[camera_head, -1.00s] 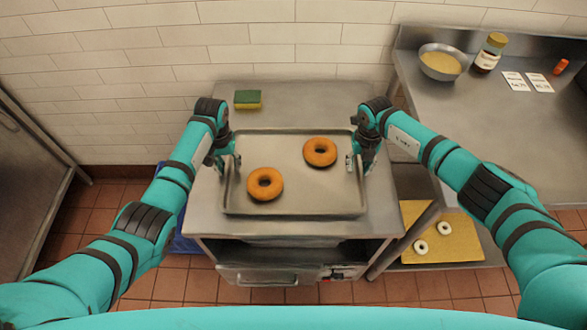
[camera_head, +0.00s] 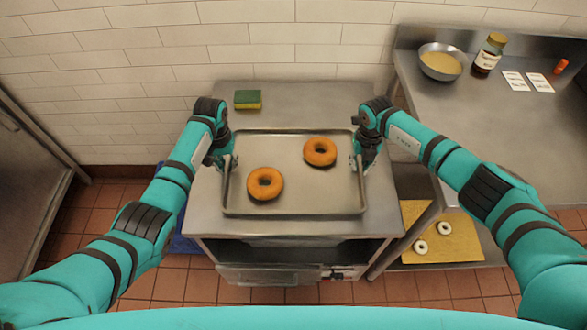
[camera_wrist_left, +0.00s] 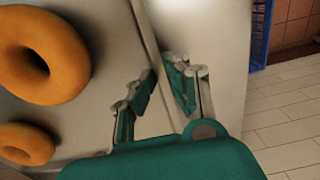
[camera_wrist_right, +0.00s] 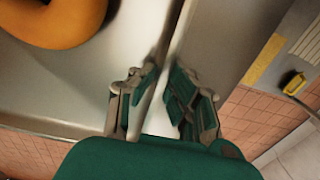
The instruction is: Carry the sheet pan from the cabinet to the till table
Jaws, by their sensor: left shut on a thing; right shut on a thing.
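The grey metal sheet pan (camera_head: 295,203) rests on the steel cabinet top (camera_head: 215,222), with two browned bagels on it, one left of centre (camera_head: 265,183) and one towards the back right (camera_head: 319,152). My left gripper (camera_head: 229,165) is shut on the pan's left rim. My right gripper (camera_head: 358,162) is shut on its right rim. In the left wrist view the fingers (camera_wrist_left: 163,82) stand on either side of the rim. The right wrist view shows the fingers (camera_wrist_right: 162,84) likewise astride the rim.
A sponge (camera_head: 247,99) lies behind the pan. At right, a steel table (camera_head: 480,125) carries a bowl (camera_head: 442,62), a jar (camera_head: 489,53) and cards (camera_head: 527,82). Below it, a yellowish board (camera_head: 462,240) holds two pale rings. A tiled wall stands behind; floor shows at left.

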